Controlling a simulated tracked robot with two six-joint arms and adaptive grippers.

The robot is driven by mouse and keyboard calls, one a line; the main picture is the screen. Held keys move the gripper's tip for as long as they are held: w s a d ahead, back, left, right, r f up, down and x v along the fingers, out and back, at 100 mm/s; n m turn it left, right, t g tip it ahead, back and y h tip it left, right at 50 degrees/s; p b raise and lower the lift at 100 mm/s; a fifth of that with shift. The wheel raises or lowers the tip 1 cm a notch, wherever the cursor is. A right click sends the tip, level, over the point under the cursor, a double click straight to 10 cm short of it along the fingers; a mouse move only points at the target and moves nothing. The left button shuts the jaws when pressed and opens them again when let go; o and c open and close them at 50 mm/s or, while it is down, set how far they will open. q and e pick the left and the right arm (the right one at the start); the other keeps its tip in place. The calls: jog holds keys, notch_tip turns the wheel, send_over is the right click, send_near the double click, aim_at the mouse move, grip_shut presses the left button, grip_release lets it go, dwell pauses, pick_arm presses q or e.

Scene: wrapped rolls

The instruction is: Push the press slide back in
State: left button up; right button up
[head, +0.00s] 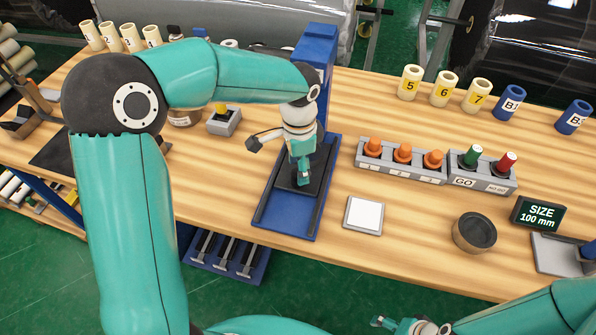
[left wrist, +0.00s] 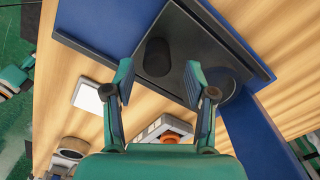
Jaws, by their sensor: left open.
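The blue press (head: 316,60) stands on the bench, its blue base (head: 285,222) reaching to the front. The dark slide plate (head: 286,182) lies between the base rails, out in front of the column. My left gripper (head: 302,178) points down over the plate and hides part of it. In the left wrist view my left gripper (left wrist: 158,76) is open, with a short black knob (left wrist: 157,57) on the plate (left wrist: 190,32) showing between its fingers. I cannot tell whether a finger touches it. My right gripper (head: 402,325) is at the bottom edge, away from the press; its opening is unclear.
A white-topped grey pad (head: 363,215) lies right of the press base. Behind it are a holder with orange plugs (head: 402,153) and a GO box (head: 482,170). A round dark-topped pot (head: 475,233) and a size display (head: 538,213) stand at the right. Bare wood lies between.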

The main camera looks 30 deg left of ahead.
pick_arm(q)
notch_tip(320, 180, up, 9)
jog(key=shift+f, duration=0.15)
dwell(0.6)
